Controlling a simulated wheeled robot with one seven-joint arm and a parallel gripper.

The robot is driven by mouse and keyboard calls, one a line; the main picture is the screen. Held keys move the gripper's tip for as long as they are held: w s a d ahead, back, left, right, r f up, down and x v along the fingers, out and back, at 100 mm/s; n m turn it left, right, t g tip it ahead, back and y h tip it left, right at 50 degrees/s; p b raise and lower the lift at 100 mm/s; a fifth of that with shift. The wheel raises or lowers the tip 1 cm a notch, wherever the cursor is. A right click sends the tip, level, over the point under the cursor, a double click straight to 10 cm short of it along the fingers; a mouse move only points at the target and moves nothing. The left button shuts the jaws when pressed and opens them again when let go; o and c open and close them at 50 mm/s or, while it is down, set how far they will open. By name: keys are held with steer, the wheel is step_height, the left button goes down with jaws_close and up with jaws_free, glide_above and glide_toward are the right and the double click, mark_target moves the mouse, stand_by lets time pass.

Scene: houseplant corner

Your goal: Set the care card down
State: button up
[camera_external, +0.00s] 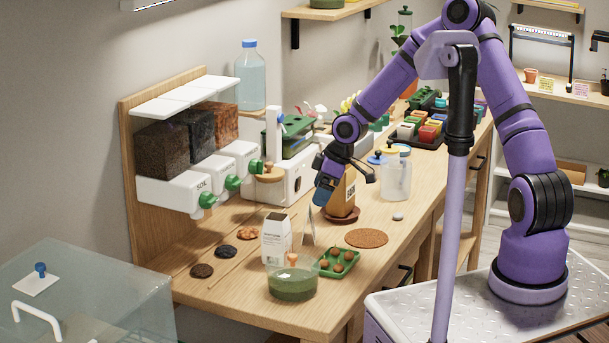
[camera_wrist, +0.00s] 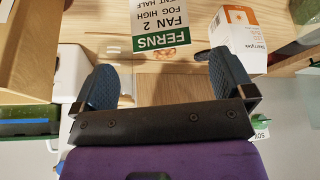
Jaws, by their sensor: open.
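The care card (camera_wrist: 160,28) is a white and green card with "FERNS", "FAN 2" and "FOG HIGH" on it, upside down in the wrist view. In the external view a thin pale card (camera_external: 308,228) seen nearly edge-on stands on the bench beside the white carton; it looks like the same card.
A white carton (camera_external: 276,240), a green-filled bowl (camera_external: 291,284) and a green tray (camera_external: 353,259) crowd the card. A cork mat (camera_external: 366,238) lies bare to the right. Soil dispensers (camera_external: 205,185) line the wall.

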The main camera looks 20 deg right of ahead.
steer(key=shift+v, duration=1.8)
steer(key=s+d+r+m+t+h, duration=0.1)
steer(key=s+d+r+m+h, duration=0.2)
steer(key=s+d+r, duration=0.55)
steer(key=s+d+r+m+t+h, duration=0.15)
steer(key=s+d+r+m, duration=0.3)
steer(key=d+r, duration=0.7)
steer(key=s+d+r+m, duration=0.2)
steer(key=s, duration=0.5)
steer(key=s+d+r+m, duration=0.2)
steer(key=s+r, duration=0.1)
steer(key=s, duration=0.4)
steer(key=s+d+r+m, duration=0.2)
steer(key=s+d+r, duration=0.1)
steer(key=s, duration=0.4)
steer(key=shift+t, duration=0.45)
